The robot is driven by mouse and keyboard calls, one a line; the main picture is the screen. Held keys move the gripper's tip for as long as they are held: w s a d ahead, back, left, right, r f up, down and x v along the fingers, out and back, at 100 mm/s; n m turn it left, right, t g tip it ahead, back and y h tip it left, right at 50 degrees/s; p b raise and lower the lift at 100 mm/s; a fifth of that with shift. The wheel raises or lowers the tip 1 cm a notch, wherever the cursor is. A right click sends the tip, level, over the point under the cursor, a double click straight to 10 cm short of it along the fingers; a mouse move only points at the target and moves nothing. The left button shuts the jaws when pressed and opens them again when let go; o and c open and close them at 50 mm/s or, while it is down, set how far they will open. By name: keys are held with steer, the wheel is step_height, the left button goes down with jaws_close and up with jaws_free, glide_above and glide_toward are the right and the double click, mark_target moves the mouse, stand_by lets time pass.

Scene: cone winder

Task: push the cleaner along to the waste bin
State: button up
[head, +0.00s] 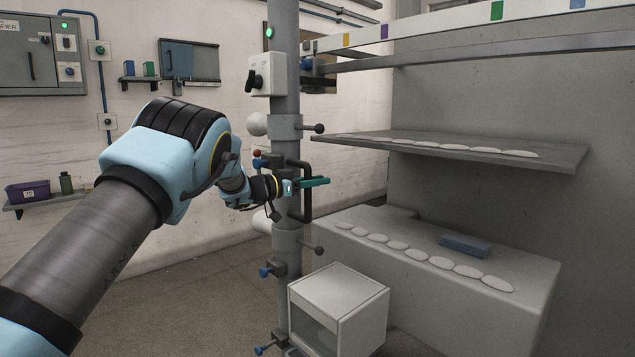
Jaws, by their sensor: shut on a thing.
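The cleaner is a tall grey column (285,128) with collars, knobs and white round nozzles, standing upright in the middle of the head view. A dark bar handle (307,209) sticks out from its right side. My gripper (311,183), with green fingers, is shut on this handle about halfway up the column. The fingers cover part of the handle. A pale box (338,291) with an opening in its front stands low beside the column; I cannot tell whether it is the waste bin or part of the cleaner.
The grey machine stands at right with a shelf (465,147) and a lower ledge (420,256) bearing rows of white discs. A blue block (465,245) lies on the ledge. A rail (480,54) runs overhead. Wall cabinets (40,55) are at left. Floor (180,297) left of the column looks clear.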

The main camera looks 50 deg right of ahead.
jaws_close()
stand_by(0.7)
